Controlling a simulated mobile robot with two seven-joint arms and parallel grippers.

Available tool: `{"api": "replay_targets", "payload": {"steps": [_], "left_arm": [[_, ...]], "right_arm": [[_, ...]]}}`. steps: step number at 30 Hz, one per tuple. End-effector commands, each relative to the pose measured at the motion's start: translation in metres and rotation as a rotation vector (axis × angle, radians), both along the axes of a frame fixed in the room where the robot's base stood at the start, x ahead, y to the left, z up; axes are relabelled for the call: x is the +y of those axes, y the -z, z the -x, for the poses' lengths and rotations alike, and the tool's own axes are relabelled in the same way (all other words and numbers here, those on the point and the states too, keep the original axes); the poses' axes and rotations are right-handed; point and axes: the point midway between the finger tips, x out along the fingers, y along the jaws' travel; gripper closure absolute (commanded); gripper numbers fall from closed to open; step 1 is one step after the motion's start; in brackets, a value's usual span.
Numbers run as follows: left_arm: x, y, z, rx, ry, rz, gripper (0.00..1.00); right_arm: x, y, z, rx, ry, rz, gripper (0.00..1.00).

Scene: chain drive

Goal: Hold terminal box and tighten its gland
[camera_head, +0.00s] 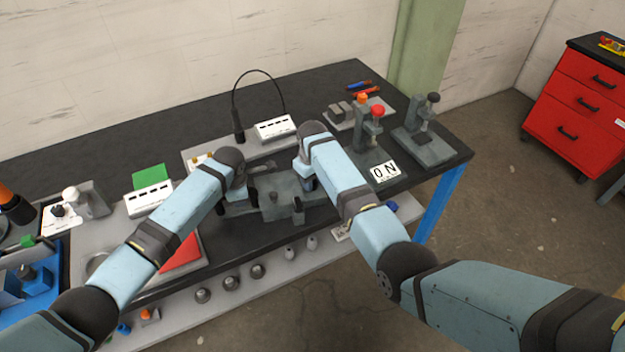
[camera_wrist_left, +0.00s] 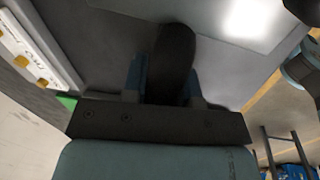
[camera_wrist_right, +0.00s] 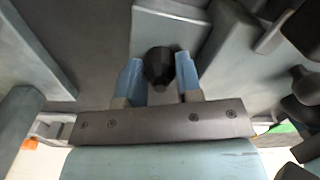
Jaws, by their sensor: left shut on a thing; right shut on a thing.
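My left gripper (camera_head: 236,203) is low over the bench, at the left end of a grey fixture (camera_head: 272,198). In the left wrist view its blue fingers (camera_wrist_left: 163,82) are shut on a dark rounded piece (camera_wrist_left: 172,55). My right gripper (camera_head: 307,184) is at the right end of the same fixture. In the right wrist view its blue fingers (camera_wrist_right: 158,84) are shut on a dark faceted knob-like piece (camera_wrist_right: 158,66). My arms hide much of both holds in the head view. I cannot tell which piece is the terminal box and which its gland.
A force stand with a red knob (camera_head: 378,110) and a "0 N" card (camera_head: 385,171) stands right of the fixture. A grey press (camera_head: 424,132) is farther right. A gooseneck (camera_head: 238,125) and white switch block (camera_head: 275,127) stand behind. A red plate (camera_head: 180,254) lies front left.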

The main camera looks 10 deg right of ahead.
Motion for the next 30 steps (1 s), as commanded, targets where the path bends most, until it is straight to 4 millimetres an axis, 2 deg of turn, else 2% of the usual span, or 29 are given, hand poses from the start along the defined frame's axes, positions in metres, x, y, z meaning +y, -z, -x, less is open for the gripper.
{"api": "replay_targets", "payload": {"steps": [21, 30], "left_arm": [[0.0000, 0.0006, 0.0005, 0.001, 0.000, -0.001, 1.00], [0.0002, 0.0008, 0.0006, 0.002, 0.000, -0.001, 1.00]], "right_arm": [[0.0009, -0.0024, -0.0013, -0.003, 0.676, -0.002, 0.91], [0.0008, -0.0027, -0.0015, -0.004, 0.896, -0.002, 0.91]]}}
